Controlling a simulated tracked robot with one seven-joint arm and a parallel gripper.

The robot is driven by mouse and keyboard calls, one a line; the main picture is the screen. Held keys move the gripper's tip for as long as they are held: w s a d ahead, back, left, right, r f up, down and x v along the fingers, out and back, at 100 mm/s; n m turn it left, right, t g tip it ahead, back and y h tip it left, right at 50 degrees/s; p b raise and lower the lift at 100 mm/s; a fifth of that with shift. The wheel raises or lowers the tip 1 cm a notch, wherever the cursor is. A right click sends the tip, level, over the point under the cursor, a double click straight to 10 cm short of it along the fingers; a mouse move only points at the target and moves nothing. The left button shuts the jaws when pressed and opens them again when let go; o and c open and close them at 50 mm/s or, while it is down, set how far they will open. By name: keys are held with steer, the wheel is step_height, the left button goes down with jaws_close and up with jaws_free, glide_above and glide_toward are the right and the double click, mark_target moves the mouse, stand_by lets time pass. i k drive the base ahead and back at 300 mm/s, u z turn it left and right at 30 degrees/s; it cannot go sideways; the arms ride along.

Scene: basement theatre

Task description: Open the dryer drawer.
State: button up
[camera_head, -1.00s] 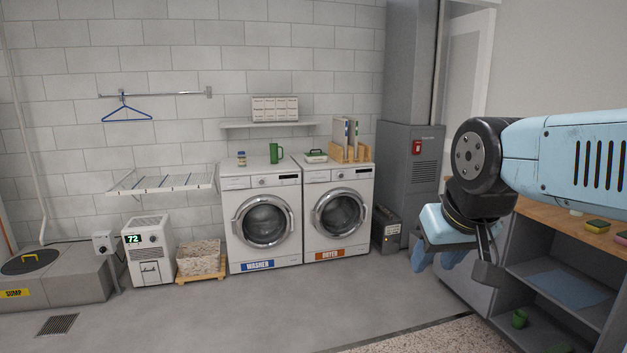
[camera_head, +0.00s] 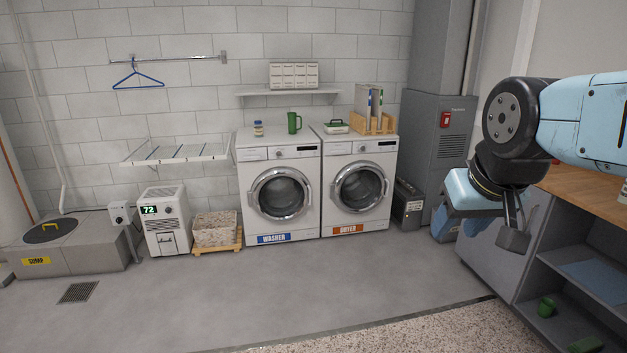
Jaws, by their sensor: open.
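The white dryer (camera_head: 358,220) stands against the back wall, with a round glass door and an orange "DRYER" label at its base. Its small drawer front (camera_head: 337,149) is at the upper left of the panel, beside the knob, and looks shut flush.
The washer (camera_head: 280,222) stands directly left of the dryer. A green-handled box (camera_head: 336,128) and a wooden file rack (camera_head: 372,126) are on the dryer. A dark case (camera_head: 408,206) stands at its right. A workbench (camera_head: 508,246) is at the right. The floor in front is clear.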

mark_target(336, 148)
steer(key=u, duration=0.15)
steer(key=i, duration=3.8)
steer(key=u, duration=0.15)
